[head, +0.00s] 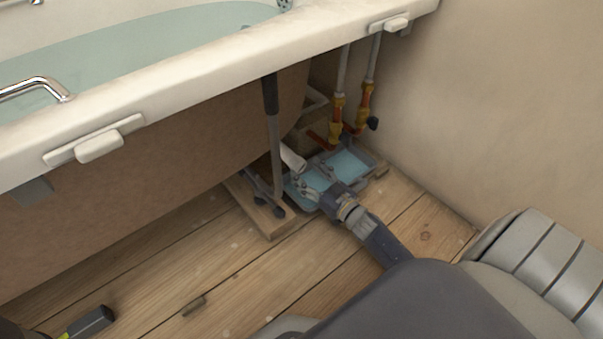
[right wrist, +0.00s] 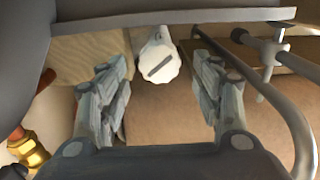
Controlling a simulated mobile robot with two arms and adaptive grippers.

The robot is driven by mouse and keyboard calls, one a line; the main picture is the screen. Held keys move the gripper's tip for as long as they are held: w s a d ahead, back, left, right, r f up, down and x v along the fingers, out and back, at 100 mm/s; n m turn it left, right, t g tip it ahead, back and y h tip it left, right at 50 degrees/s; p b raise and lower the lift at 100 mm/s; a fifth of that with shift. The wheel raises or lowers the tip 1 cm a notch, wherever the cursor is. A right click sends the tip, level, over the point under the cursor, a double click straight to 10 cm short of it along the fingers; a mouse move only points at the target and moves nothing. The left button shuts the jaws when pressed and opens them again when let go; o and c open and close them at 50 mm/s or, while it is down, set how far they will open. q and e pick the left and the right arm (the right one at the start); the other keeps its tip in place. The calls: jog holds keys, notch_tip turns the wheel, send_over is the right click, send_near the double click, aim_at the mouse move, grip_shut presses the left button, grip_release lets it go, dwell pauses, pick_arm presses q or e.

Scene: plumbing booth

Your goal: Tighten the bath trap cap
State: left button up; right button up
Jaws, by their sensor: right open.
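The bath trap cap (right wrist: 158,62) is a white round cap with a ribbed edge and a dark slot across its face. In the right wrist view it lies between and slightly beyond my open fingers, with a gap on both sides. In the head view a white pipe-like piece (head: 292,157) of the trap shows under the bath, just beyond my right gripper (head: 312,181). My right gripper is open and empty, reaching in low under the bath. The rest of the trap is hidden by the bath panel and my gripper. My left gripper is out of view.
A grey tray (head: 378,170) with blue water lies beneath my right gripper. A grey bath leg (head: 274,150) stands close left on a wooden board (head: 268,221). Copper and brass pipe valves (head: 337,122) stand behind. A dark-headed tool (head: 91,321) lies front left.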

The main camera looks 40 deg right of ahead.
aim_at(301, 167)
jog(key=shift+w+a+b, duration=0.1)
jog(key=shift+w+b, duration=0.55)
jog(key=shift+w, duration=1)
jog(key=c, duration=1.1)
